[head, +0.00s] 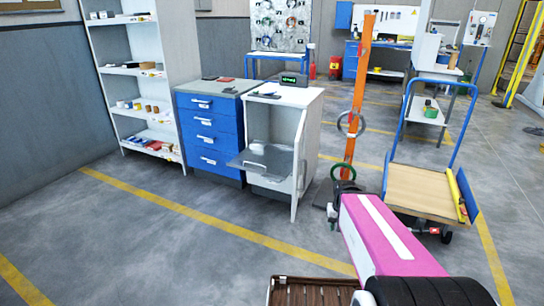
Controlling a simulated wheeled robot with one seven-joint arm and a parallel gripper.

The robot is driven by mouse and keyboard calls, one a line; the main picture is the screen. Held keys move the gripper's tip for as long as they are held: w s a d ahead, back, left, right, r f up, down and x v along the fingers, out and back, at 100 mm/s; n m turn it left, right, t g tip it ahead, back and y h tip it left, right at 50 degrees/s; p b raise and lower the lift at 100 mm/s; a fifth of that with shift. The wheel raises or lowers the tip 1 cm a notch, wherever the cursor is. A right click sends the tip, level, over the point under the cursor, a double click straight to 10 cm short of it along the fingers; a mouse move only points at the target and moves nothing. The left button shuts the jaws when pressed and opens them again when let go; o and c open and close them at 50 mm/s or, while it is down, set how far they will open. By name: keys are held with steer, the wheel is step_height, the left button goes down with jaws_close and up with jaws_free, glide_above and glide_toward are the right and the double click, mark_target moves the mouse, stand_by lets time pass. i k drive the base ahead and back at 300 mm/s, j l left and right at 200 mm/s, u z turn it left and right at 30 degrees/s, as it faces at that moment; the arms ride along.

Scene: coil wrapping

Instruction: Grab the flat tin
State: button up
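I cannot pick out the flat tin for certain. Small flat items, one dark and one red (225,79), lie on top of the blue drawer cabinet (210,130), too small to identify. Small boxes and tins (140,105) stand on the white shelf unit at the left. My pink arm reaches up from the bottom right. Dark and grey parts at its far end, seemingly my gripper (334,211), show near the foot of the orange post. The fingers are not clear. A green ring (343,171) shows just above them; I cannot tell whether they touch.
A white cabinet (313,150) stands open beside the drawers, with a grey tray-like piece (265,158) jutting out in front. The orange post (357,95) carries a grey ring. A blue-handled trolley (420,188) stands at the right. The floor at left front is clear.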

mark_target(255, 145)
steer(key=i+j+u, duration=0.2)
steer(key=u, duration=0.2)
steer(key=i+j+u, duration=0.2)
steer(key=u, duration=0.25)
steer(key=i+j+u, duration=0.15)
steer(key=u, duration=0.25)
steer(key=i+j+u, duration=0.1)
steer(key=i+u, duration=0.55)
steer(key=i+z, duration=0.3)
steer(key=i+j+z, duration=0.15)
steer(key=i+z, duration=0.95)
steer(key=z, duration=0.15)
steer(key=i+j+z, duration=0.25)
steer(key=i+z, duration=0.25)
steer(key=k, duration=0.1)
